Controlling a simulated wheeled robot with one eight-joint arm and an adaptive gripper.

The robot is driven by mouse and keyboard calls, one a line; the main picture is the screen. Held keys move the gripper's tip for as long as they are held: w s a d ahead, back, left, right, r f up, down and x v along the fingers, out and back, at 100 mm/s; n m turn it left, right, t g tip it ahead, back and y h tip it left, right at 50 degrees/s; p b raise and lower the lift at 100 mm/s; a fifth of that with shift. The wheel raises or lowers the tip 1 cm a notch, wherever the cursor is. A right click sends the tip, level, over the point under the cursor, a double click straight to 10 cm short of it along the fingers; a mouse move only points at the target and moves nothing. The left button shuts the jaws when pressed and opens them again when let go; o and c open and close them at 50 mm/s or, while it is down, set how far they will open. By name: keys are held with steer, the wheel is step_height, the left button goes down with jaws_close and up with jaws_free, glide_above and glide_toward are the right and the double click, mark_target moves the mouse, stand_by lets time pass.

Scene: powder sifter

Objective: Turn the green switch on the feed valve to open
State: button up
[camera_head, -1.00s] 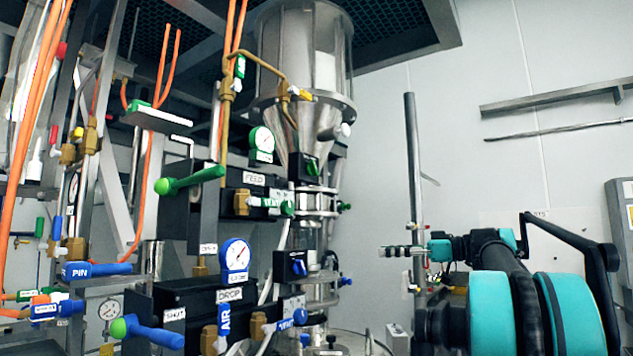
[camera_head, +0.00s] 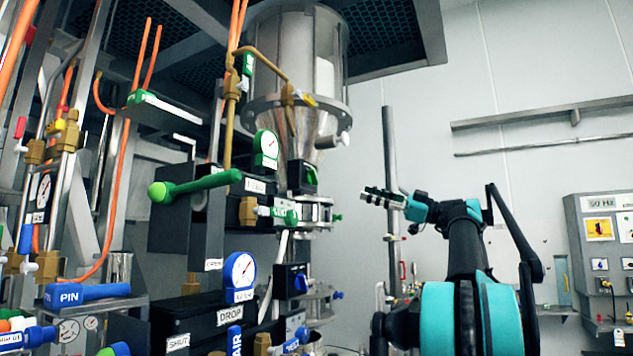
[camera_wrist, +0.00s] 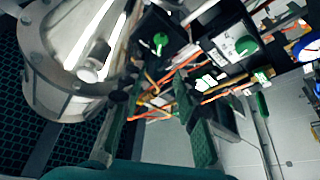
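A green rotary switch (camera_head: 311,175) sits on a small black box below the hopper. It also shows in the wrist view (camera_wrist: 160,41), upper middle. Its exact turned position is too small to read. A longer green lever (camera_head: 195,185) with a ball end points left, beside the black feed block (camera_head: 240,212). My gripper (camera_head: 366,197) is raised to the right of the switch, pointing left, and touches nothing. In the wrist view its two dark green fingers (camera_wrist: 160,135) stand apart with nothing between them.
The steel hopper (camera_head: 297,75) hangs above the switch, close to my gripper in the wrist view. A green gauge (camera_head: 266,149) is left of the switch. A blue switch (camera_head: 299,281) is below. A vertical post (camera_head: 391,150) stands behind my gripper. Orange hoses (camera_head: 122,150) run at left.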

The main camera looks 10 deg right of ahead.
mark_target(313, 177)
steer(key=x, duration=1.6)
steer(key=shift+d, duration=0.1)
jaws_close()
